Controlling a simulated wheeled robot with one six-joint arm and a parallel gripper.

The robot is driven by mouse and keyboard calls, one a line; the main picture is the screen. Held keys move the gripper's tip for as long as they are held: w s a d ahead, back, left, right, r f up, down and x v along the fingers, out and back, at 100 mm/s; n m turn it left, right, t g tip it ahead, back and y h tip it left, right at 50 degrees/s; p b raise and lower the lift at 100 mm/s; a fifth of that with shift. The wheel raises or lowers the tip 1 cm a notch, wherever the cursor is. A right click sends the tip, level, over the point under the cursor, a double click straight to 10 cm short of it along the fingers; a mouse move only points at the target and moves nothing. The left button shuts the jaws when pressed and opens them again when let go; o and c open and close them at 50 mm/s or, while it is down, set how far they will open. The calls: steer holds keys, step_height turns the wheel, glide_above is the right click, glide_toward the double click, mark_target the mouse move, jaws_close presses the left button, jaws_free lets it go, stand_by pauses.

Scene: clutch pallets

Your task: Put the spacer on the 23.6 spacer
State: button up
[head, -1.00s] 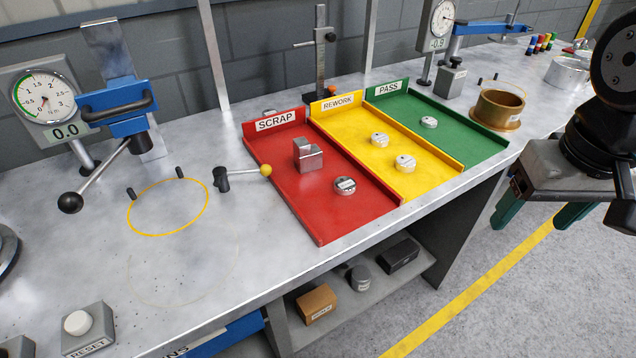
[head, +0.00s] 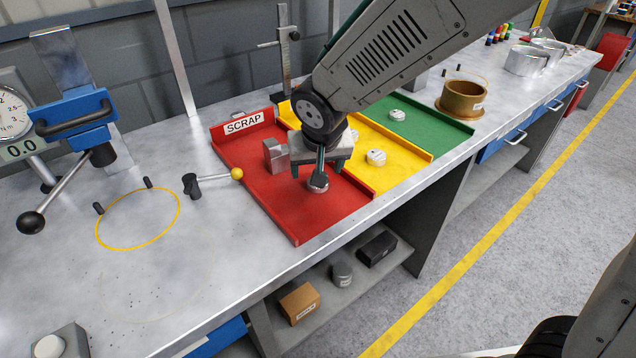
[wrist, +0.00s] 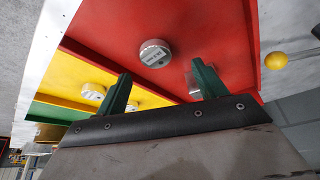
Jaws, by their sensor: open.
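A round silver spacer (head: 318,186) with a label lies on the red SCRAP tray (head: 300,222); the wrist view shows it too (wrist: 155,54). My gripper (head: 318,168) is open and empty above the red tray, close over this spacer, its green fingers (wrist: 163,82) apart. In the wrist view the spacer lies beyond the fingertips, not between them. The yellow tray holds a pale spacer (head: 376,158) and another (head: 353,134), partly hidden by my gripper. A further spacer (head: 397,115) lies on the green tray. I cannot read which label says 23.6.
A metal block (head: 276,155) stands on the red tray, close left of my gripper. A lever with a yellow knob (head: 237,174) is left of the tray. A brass ring (head: 463,98) stands right of the green tray (head: 445,135). The bench front left is mostly clear.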

steer(key=x, duration=0.4)
steer(key=shift+d, duration=0.4)
steer(key=shift+w+f, duration=0.25)
steer(key=shift+f, duration=0.3)
steer(key=c, duration=1.2)
steer(key=shift+a, duration=0.1)
steer(key=shift+c, duration=0.6)
steer(key=shift+r, duration=0.15)
